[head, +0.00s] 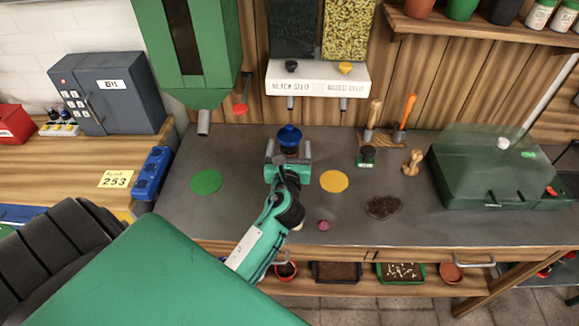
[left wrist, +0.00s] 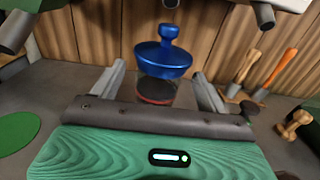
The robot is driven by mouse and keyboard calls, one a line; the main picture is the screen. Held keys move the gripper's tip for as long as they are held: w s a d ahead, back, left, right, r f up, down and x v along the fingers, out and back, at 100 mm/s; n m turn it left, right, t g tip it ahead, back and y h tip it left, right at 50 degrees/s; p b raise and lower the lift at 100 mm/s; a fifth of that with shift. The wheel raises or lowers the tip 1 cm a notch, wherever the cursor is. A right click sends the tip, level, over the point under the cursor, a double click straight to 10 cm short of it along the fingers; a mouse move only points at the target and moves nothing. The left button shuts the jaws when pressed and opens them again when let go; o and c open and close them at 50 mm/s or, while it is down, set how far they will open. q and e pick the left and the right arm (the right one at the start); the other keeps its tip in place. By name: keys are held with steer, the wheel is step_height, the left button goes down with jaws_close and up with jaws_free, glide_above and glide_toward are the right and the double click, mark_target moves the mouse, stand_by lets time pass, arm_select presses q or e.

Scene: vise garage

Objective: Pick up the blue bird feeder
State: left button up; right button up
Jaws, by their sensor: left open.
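The blue bird feeder (head: 289,137) stands upright on the grey worktop, with a blue knobbed lid, a clear body and a reddish base. It also shows in the left wrist view (left wrist: 163,58), straight ahead of the fingers. My left gripper (head: 288,160) is open, its two fingers to either side of the feeder's lower part. In the left wrist view my gripper (left wrist: 158,90) has a finger left and right of the feeder, with gaps visible. The feeder's lowest part is partly hidden by my gripper in the head view. My right gripper is not seen.
A seed dispenser (head: 318,78) with two spouts hangs behind the feeder. A green hopper (head: 190,50) hangs at left. A green disc (head: 206,182) and a yellow disc (head: 334,181) lie beside my gripper. Hand tools (head: 404,120) and a green box (head: 490,170) stand at right.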

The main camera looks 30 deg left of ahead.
arm_select(q)
steer(key=x, duration=0.2)
steer(key=shift+w+a, duration=0.25)
steer(key=shift+w, duration=0.1)
jaws_close()
steer(key=shift+r, duration=0.15)
